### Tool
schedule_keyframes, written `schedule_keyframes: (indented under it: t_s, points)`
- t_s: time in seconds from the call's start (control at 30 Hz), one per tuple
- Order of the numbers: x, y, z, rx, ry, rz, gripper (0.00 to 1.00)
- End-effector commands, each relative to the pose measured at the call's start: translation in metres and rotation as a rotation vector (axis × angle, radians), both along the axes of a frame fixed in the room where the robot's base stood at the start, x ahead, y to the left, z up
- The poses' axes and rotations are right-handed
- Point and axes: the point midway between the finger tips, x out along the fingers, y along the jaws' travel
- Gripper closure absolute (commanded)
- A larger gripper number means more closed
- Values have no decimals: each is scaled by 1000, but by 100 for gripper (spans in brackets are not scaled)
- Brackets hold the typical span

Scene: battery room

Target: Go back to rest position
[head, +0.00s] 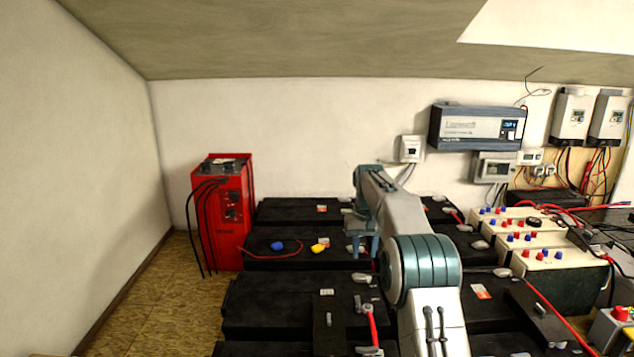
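My arm reaches forward over the black batteries (290,210), with its elbow right of the picture's middle. My gripper (365,246) points down over the battery rows, small and partly merged with the dark surfaces behind it. I cannot tell whether its fingers are apart or closed, and no held object shows between them. A blue cap-like piece (277,246) and a yellow one (318,248) lie on a battery to the left of my gripper.
A red charger cabinet (222,215) with black cables stands at left. White-topped batteries (545,258) with red and blue terminals sit at right. A grey inverter (478,128) and boxes hang on the back wall. Floor (165,305) at left is clear.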

Motion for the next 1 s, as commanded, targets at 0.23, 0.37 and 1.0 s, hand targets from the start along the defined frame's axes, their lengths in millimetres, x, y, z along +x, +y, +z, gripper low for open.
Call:
schedule_keyframes:
  t_s: [0.23, 0.37, 1.0]
  points:
    - [-50, 0, 47, -3, -35, 0, 67]
    - [-80, -1, 64, -5, -51, -1, 67]
    - [-259, -7, 94, -3, -134, -18, 67]
